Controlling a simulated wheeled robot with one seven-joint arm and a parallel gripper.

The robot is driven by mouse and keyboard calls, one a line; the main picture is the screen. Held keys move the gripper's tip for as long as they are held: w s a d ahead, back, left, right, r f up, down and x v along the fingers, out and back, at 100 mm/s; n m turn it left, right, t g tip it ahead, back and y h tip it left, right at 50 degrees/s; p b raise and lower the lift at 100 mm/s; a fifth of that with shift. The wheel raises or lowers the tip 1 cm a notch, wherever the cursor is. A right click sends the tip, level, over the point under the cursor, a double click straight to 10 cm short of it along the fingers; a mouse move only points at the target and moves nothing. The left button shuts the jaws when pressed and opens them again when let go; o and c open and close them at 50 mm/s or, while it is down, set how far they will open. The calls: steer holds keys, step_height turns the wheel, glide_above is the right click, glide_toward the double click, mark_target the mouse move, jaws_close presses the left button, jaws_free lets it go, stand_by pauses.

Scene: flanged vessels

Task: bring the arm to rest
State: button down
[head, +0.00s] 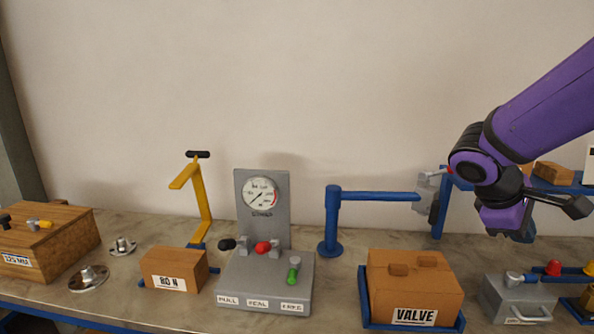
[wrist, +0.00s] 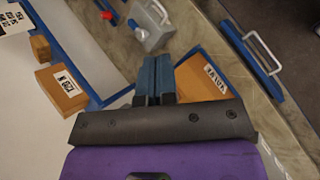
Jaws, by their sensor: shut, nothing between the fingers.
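My purple arm comes in from the right in the head view. My gripper (head: 518,232) hangs above the right part of the bench, apart from the things below it. Its fingertips are partly hidden behind the wrist in the head view. In the wrist view my gripper (wrist: 154,75) shows two blue-grey fingers side by side, shut with nothing between them. Below and left of it stands a cardboard box marked VALVE (head: 415,285) in a blue tray. This box also shows behind the fingers in the wrist view (wrist: 200,82).
A blue post with a horizontal arm (head: 375,196) reaches toward my gripper. A grey case (head: 518,298) stands below it. A blue shelf (head: 550,185) with small boxes is behind. A gauge panel (head: 262,210), a yellow stand (head: 200,205) and a wooden box (head: 60,245) are further left.

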steer(key=s+a+r+m+t+y, duration=0.2)
steer(key=s+a+r+m+y, duration=0.1)
steer(key=s, duration=0.3)
steer(key=s+a+r+m+t+y, duration=0.3)
steer(key=s+a+r+m+y, duration=0.1)
steer(key=s+a, duration=0.1)
steer(key=shift+s+a+r+y, duration=0.25)
steer(key=shift+s+a+y, duration=0.15)
steer(key=shift+s, duration=0.45)
steer(key=shift+d, duration=0.1)
stand_by(1.4)
